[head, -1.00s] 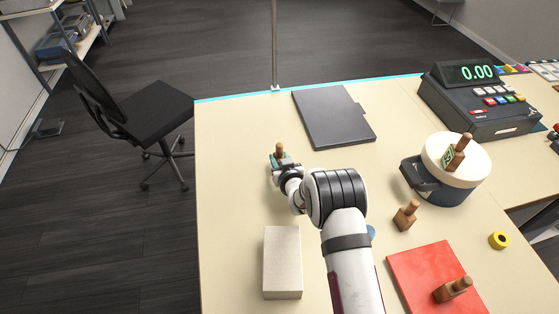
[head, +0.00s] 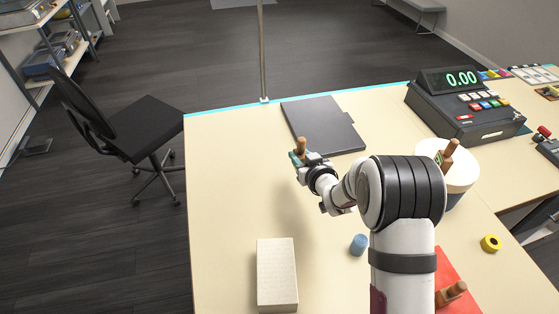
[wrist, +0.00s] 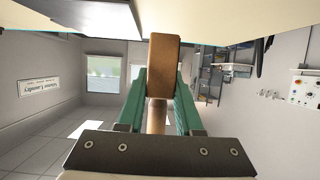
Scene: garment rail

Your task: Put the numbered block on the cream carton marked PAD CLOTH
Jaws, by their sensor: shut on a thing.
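My gripper (head: 299,155) is shut on a wooden block with a round handle (head: 300,146), held above the table left of middle. In the wrist view the block (wrist: 163,65) sits between the green fingers (wrist: 160,98), and no number shows on it. The cream carton (head: 277,272) lies on the table at the front left, below and a little left of my gripper. Its top is bare, and I see no marking on it. Another wooden handled block (head: 448,153), with a green label, stands on a white-topped round tub (head: 463,172).
A dark folder (head: 323,125) and a thin metal post (head: 262,60) are at the back. A cash register (head: 465,112) stands back right. A blue cylinder (head: 358,244), a yellow ring (head: 490,243) and a red mat with a wooden block (head: 452,292) are nearer. Table around the carton is clear.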

